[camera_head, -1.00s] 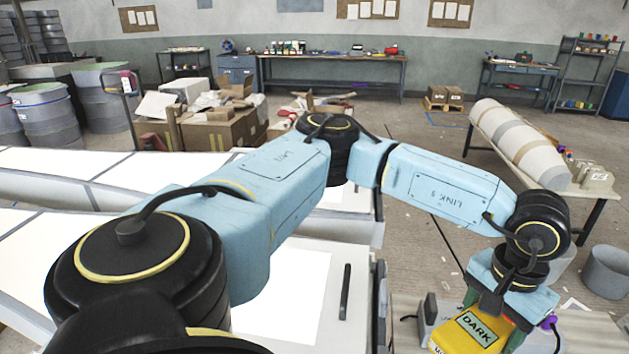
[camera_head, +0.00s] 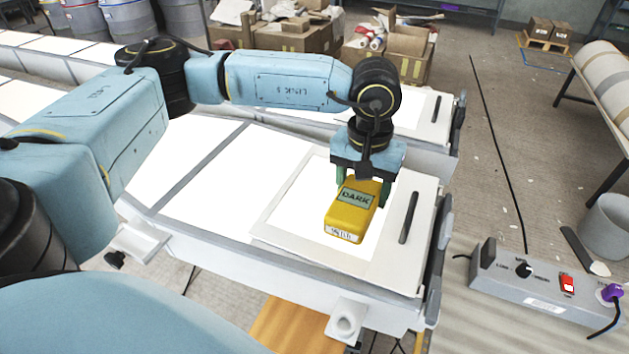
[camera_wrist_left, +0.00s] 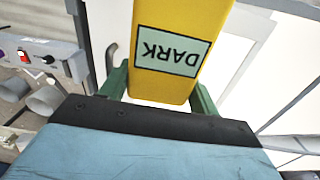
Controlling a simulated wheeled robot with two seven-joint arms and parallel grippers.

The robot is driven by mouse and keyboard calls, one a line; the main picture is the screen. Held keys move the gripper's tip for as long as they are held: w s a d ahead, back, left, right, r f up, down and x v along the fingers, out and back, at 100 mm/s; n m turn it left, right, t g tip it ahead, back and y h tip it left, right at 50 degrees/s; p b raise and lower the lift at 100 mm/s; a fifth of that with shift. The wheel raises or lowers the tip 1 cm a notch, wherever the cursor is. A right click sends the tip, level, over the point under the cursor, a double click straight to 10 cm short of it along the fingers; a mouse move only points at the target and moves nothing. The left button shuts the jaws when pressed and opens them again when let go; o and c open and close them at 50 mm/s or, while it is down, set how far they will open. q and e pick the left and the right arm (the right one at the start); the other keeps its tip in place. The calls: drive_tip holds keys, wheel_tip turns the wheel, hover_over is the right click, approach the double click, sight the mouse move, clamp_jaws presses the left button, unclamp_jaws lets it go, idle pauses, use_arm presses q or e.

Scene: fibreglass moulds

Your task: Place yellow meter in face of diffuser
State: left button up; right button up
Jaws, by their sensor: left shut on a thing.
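The yellow meter (camera_head: 352,211) is a box with a green display reading DARK. My left gripper (camera_head: 359,190), with green fingers, is shut on it and holds it over the bright white diffuser face (camera_head: 290,210) of the near light panel. Whether the meter touches the face I cannot tell. In the left wrist view the meter (camera_wrist_left: 180,50) sits between the green fingers, and white panel surface shows beside it. My right gripper is not in view.
A grey control box (camera_head: 540,291) with a knob, a red switch and a purple plug stands right of the panel. A black handle (camera_head: 408,217) lies along the panel's right frame. Cardboard boxes (camera_head: 290,35) stand behind. A grey bucket (camera_head: 607,228) is at far right.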

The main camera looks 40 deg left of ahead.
use_arm(q)
drive_tip(key=w+a+n+b, duration=0.2)
drive_tip(key=a+n, duration=0.4)
drive_tip(key=n, duration=0.3)
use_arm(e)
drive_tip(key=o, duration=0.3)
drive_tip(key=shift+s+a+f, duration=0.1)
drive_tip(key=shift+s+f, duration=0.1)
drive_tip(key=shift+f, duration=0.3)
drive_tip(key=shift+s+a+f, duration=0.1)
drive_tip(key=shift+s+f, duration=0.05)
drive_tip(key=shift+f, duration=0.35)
use_arm(q)
drive_tip(key=n, duration=0.9)
hover_over(305, 199)
wheel_tip(305, 199, down, 6)
drive_tip(key=shift+s+f+b, duration=0.1)
drive_tip(key=shift+f+b, duration=0.1)
drive_tip(key=shift+b, duration=0.15)
drive_tip(key=shift+f, duration=2.3)
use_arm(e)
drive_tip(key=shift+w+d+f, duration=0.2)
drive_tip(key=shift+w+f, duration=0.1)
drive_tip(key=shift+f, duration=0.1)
use_arm(q)
drive_tip(key=shift+f, duration=0.1)
drive_tip(key=o, duration=1.1)
drive_tip(key=shift+c, duration=0.2)
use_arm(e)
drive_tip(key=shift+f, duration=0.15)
